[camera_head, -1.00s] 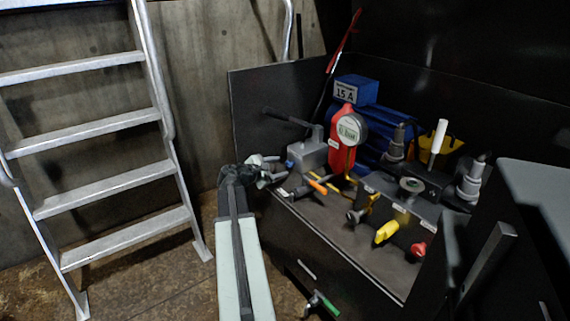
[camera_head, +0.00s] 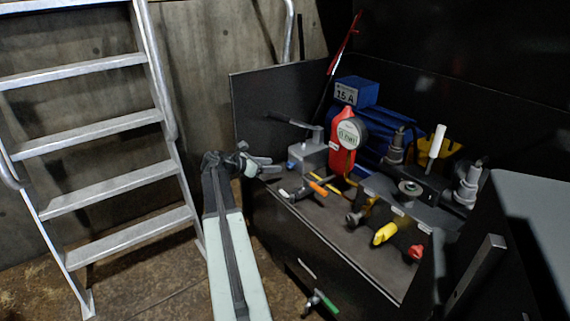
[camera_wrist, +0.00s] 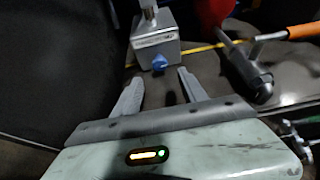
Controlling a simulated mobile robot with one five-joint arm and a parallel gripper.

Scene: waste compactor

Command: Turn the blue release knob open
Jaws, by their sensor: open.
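The blue release knob (camera_wrist: 159,62) sits low on the front of a grey metal block (camera_wrist: 155,42), at the upper middle of the wrist view. In the head view the knob (camera_head: 291,164) is a small blue spot on the left side of the grey block (camera_head: 311,154). My gripper (camera_wrist: 160,76) is open and empty. Its two fingers point toward the knob, which appears between and just beyond the fingertips, apart from them. In the head view my gripper (camera_head: 275,165) is left of the block, over the bench's left edge.
An orange-handled valve (camera_head: 318,187) lies close to the right of my gripper. A red gauge unit (camera_head: 343,142) stands behind it. Yellow (camera_head: 384,234) and red (camera_head: 416,252) knobs are further right.

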